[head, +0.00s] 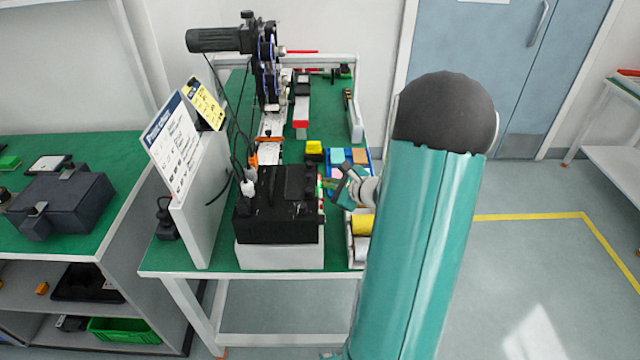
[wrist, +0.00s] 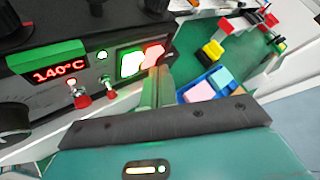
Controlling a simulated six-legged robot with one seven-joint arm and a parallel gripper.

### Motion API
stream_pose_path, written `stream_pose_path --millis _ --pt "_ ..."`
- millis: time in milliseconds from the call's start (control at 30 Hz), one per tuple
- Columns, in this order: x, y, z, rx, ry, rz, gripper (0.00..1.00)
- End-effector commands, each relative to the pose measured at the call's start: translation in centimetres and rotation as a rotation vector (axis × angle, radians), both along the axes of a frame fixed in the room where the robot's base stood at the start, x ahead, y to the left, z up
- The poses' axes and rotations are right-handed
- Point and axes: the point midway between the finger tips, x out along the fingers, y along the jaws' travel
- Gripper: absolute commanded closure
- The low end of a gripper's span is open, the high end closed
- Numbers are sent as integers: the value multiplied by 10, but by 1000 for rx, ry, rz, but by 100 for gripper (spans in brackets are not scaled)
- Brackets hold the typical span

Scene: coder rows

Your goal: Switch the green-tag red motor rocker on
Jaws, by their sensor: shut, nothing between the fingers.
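In the wrist view a black machine box (wrist: 60,30) has a red display (wrist: 58,72) reading 140°C with a green tag (wrist: 45,55) over it. Two small red toggles (wrist: 82,98) sit below and right of the display. To their right is a bright white rocker (wrist: 132,63) with a green edge, and beside it a red lit rocker (wrist: 152,56). My gripper (wrist: 158,82) is shut and empty, its green fingers just below the red rocker; contact cannot be told. In the head view my gripper (head: 328,185) is at the right side of the black box (head: 280,200).
A blue bin (head: 362,158) with coloured blocks and a yellow block (head: 314,148) lie beyond the box. A yellow roll (head: 361,224) is near my gripper. A white sign board (head: 172,145) stands left. Floor to the right is clear.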

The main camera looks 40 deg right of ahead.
Motion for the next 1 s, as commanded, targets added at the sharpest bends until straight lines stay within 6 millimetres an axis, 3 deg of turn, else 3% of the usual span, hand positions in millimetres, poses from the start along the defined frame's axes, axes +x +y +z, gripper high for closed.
stream_pose_path --millis 767,1000 --pt "-10 -13 2 -1 0 -1 100" --pt "-23 -27 5 -1 0 -2 100"
